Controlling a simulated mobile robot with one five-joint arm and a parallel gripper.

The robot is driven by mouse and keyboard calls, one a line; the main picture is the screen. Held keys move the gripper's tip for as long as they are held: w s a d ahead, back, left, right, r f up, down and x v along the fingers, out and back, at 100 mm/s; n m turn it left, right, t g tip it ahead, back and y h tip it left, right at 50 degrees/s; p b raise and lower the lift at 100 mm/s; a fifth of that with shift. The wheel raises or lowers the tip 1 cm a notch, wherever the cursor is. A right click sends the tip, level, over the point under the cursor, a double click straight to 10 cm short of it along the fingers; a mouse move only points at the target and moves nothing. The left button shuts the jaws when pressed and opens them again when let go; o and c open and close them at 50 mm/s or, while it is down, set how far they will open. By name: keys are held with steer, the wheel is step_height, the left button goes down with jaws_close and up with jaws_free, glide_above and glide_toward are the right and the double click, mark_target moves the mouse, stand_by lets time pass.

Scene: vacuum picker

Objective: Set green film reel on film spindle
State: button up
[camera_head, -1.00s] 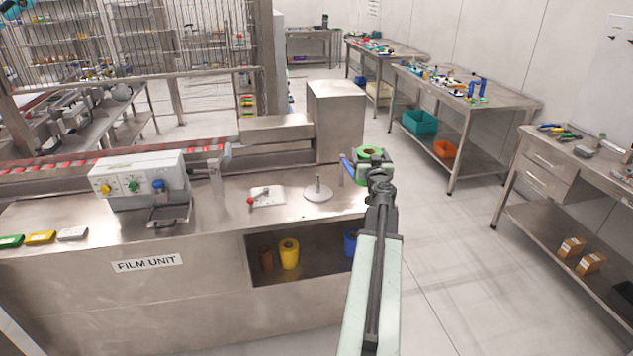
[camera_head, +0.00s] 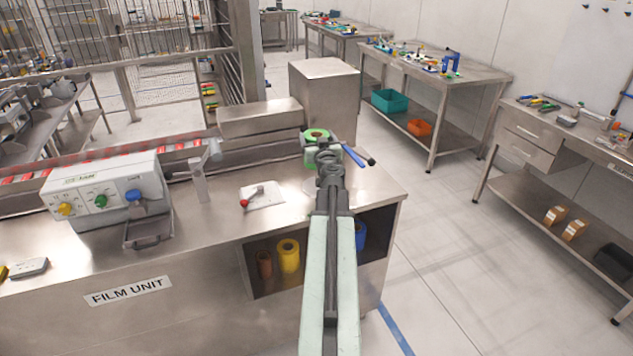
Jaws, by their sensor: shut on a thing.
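The green film reel (camera_head: 317,134) is at the end of my arm, above the far part of the film unit's steel counter (camera_head: 225,225). My gripper (camera_head: 322,150) is shut on it; the fingers are mostly hidden behind my wrist. The film spindle is almost wholly hidden behind my arm; only the left edge of its pale round base (camera_head: 309,186) shows on the counter. The reel appears beyond the spindle's base in the picture. I cannot tell its exact height.
A blue lever (camera_head: 353,155) with a dark end is just right of my gripper. A plate with a red-knobbed lever (camera_head: 261,196) lies left of the spindle, and a control box (camera_head: 105,192) farther left. Yellow (camera_head: 288,255) and blue rolls stand on the shelf below.

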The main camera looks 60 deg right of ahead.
step_height(320, 180, down, 6)
steer(key=b, duration=0.5)
steer(key=shift+s+d+r, duration=0.1)
steer(key=shift+d+r, duration=0.05)
steer(key=shift+s+f+b, duration=0.1)
steer(key=shift+f+b, duration=0.25)
steer(key=shift+b, duration=0.05)
steer(key=shift+s+d, duration=0.1)
step_height(320, 180, down, 4)
steer(key=b, duration=0.3)
steer(key=shift+r+b, duration=0.2)
steer(key=shift+b, duration=0.15)
steer(key=shift+r, duration=0.2)
steer(key=shift+f, duration=0.15)
steer(key=o, duration=2)
